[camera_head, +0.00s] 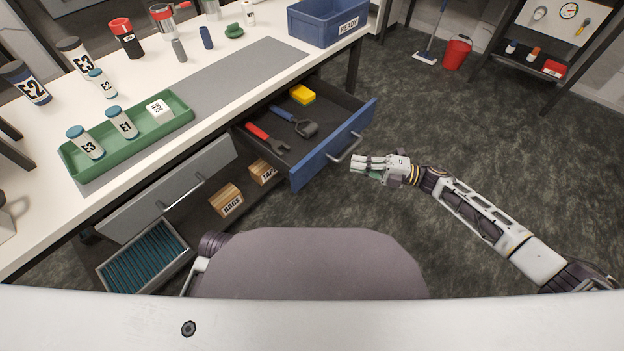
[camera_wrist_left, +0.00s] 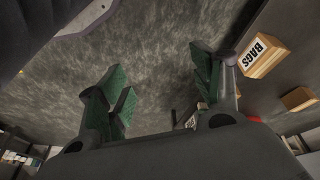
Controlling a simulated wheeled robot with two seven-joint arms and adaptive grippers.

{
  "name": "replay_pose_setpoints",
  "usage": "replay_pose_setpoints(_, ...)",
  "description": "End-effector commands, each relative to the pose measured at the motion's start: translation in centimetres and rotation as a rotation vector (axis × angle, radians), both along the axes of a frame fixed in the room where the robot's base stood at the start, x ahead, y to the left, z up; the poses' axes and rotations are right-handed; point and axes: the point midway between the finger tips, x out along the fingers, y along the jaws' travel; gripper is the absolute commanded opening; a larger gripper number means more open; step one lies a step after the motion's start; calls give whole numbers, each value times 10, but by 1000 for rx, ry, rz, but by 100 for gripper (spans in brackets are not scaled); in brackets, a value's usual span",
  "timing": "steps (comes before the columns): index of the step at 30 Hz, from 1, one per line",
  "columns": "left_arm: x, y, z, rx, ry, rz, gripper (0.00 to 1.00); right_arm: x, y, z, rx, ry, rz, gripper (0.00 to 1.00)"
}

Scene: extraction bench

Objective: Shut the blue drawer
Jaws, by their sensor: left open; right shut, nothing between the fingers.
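The blue drawer (camera_head: 330,150) is pulled out from under the bench in the head view, with its blue front and silver handle (camera_head: 346,148) facing right.
Boxes marked BAGS (camera_head: 226,200) and TAPE (camera_head: 263,172) sit below the bench. A green tray (camera_head: 130,135) and a blue READY bin (camera_head: 328,22) stand on top.

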Motion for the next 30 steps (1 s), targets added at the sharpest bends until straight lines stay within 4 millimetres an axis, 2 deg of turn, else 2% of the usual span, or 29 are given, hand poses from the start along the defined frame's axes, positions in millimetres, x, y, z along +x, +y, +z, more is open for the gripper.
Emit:
replay_pose_setpoints(9,-5,-1,22,-14,-22,-8,66,-38,8,-4,-42,-117,197,0)
replay_pose_setpoints(13,-8,-1,30,-17,-25,-11,66,-48,9,-5,-53,-144,248,0)
replay_pose_setpoints(30,-9,-2,35,-19,-27,-12,66,-54,11,-3,-58,-156,273,0)
